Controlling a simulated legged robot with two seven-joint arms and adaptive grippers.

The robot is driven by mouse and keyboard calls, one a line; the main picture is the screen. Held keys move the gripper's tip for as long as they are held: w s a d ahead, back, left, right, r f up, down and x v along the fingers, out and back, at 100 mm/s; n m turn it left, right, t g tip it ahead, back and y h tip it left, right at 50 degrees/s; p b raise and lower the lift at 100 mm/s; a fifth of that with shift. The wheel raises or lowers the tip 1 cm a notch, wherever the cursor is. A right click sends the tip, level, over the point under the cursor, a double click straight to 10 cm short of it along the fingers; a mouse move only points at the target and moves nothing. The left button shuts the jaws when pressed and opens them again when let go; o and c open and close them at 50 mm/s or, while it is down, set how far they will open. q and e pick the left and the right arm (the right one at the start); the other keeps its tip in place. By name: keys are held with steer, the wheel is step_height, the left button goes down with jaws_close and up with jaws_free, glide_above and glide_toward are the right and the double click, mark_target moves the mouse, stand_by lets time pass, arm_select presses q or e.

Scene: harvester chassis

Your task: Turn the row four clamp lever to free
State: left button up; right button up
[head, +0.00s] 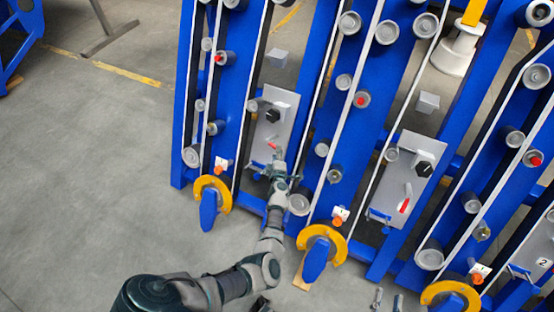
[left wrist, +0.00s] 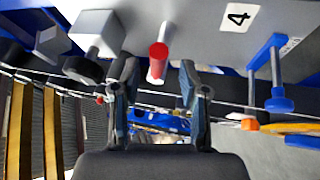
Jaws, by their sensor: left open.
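The row four clamp lever is a grey lever with a red tip (head: 272,147) on a grey plate (head: 281,108) of the left blue row. In the left wrist view its red end (left wrist: 159,50) points at the camera, beside a label reading 4 (left wrist: 237,17). My left gripper (head: 280,174) is just below the lever in the head view. In the left wrist view the open left gripper (left wrist: 160,75) has one finger on each side of the lever; contact is not visible. Two grey tips (head: 387,300), likely my right gripper, show at the bottom edge; the rest is cut off.
A black hex knob (head: 273,115) is above the lever. Yellow-ringed blue parts (head: 212,196) stick out low on the rows. A similar plate (head: 411,172) is to the right. Floor at left is clear.

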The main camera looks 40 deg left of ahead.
arm_select(q)
steer(key=v, duration=0.3)
steer(key=shift+s+d, duration=0.1)
steer(key=shift+s, duration=0.2)
